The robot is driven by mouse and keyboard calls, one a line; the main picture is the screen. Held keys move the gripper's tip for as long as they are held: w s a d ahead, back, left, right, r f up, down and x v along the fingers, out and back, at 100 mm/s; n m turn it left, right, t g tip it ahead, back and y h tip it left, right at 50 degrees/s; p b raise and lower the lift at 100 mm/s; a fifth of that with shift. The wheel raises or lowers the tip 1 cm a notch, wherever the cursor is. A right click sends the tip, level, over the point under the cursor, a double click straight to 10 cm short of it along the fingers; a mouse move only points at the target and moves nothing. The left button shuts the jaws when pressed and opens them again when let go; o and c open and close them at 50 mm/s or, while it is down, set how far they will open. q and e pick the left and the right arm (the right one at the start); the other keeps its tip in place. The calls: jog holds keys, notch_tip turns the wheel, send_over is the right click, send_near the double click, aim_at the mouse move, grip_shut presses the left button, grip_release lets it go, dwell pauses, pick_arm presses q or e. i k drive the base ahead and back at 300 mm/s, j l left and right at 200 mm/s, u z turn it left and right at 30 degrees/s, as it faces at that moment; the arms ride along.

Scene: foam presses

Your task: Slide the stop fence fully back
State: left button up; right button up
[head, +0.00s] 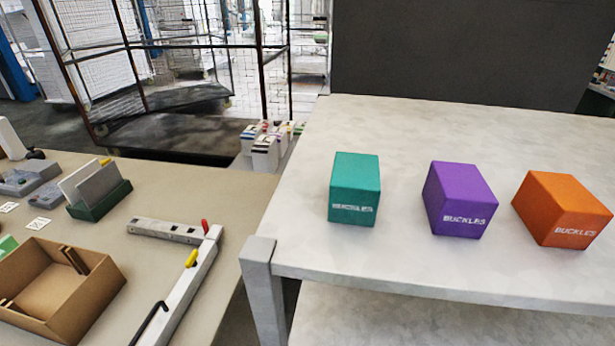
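On the left bench, a light-grey metal assembly forms an L. It looks like the stop fence and its rail, but I cannot tell for sure which part slides. A short bar with holes (165,231) runs left from the corner. A long rail (190,285) runs from the corner toward the front edge of the view. A red knob (205,226) stands near the corner, and a yellow one (191,258) sits along the rail. A black bent handle (150,322) is beside the rail's lower end, cut off by the frame. Neither of my grippers shows.
An open cardboard box (100,290) stands left of the rail. A green holder with cards (100,200) is behind it. On the right, a white table (400,270) bears teal (354,180), purple (458,190) and orange (562,200) boxes. A gap separates bench and table.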

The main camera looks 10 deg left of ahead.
aim_at(160, 331)
jog(key=u, duration=1.25)
